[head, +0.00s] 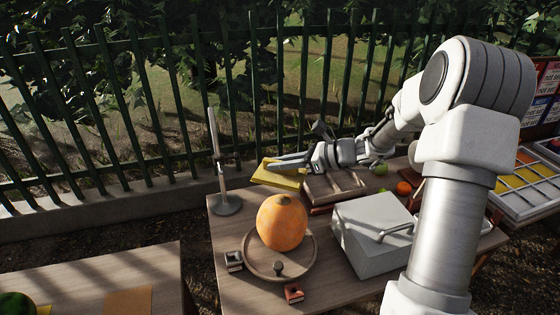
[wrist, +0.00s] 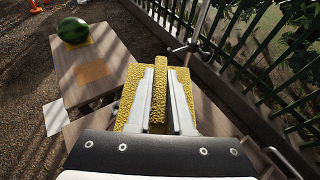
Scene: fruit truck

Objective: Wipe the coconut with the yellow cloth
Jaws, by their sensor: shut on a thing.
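The yellow cloth (head: 276,179) is held in my gripper (head: 288,164), above the back edge of the table, behind the fruit and apart from it. In the wrist view the rough yellow cloth (wrist: 132,98) bulges up between the two fingers and spreads out beneath them. A large round orange fruit (head: 282,223) stands on a round wooden tray (head: 257,270) on the table. It may be the coconut, but I cannot tell for certain. The fruit does not show in the wrist view.
A metal stand (head: 226,206) with an upright rod is left of the cloth. A grey lidded box (head: 368,232) is right of the fruit. Small blocks (head: 293,293) sit by the tray. A green fence runs behind. A watermelon (wrist: 73,30) lies on another table.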

